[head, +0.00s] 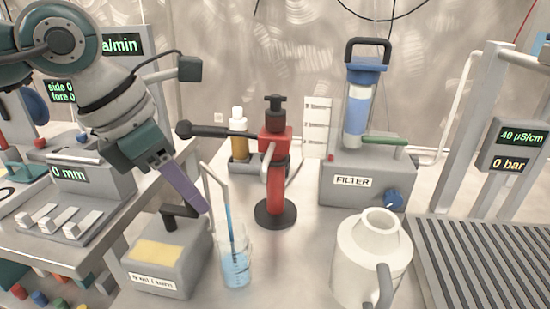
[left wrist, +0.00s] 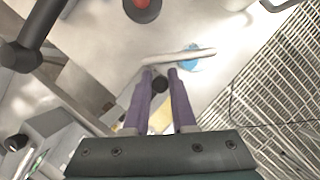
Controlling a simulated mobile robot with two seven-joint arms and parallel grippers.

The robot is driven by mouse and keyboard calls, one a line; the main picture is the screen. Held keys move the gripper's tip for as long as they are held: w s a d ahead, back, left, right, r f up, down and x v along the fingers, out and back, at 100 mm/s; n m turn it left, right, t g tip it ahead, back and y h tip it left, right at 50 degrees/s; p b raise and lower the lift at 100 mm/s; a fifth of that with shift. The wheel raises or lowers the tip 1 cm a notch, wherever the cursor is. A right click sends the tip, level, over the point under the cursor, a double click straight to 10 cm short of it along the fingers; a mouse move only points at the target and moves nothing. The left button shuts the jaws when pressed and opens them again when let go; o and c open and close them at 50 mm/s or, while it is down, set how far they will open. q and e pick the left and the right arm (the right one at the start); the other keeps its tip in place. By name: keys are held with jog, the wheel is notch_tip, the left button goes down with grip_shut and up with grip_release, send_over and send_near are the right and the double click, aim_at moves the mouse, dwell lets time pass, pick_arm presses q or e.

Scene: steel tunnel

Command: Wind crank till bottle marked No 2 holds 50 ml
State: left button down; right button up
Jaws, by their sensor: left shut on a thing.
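The grey box (head: 140,262) with a yellow panel and a small label carries a black crank (head: 178,213) on top. My left gripper (head: 203,211) reaches down with its purple fingers at the crank. In the left wrist view, its fingers (left wrist: 160,72) close on a dark knob (left wrist: 160,85). A clear graduated vessel (head: 236,272) with blue liquid in its lower part stands right of the box. A thin blue line runs down into it from a grey spout (head: 212,177). No "No 2" mark is readable, nor is the exact level. My right gripper is out of view.
A white jug (head: 372,262) stands right. Behind are the filter unit (head: 365,182) and an amber bottle (head: 239,140). A slatted grate (head: 490,265) lies far right.

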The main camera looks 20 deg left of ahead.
pick_arm(q)
jog(key=c, duration=0.7)
grip_release()
jog(key=v, duration=1)
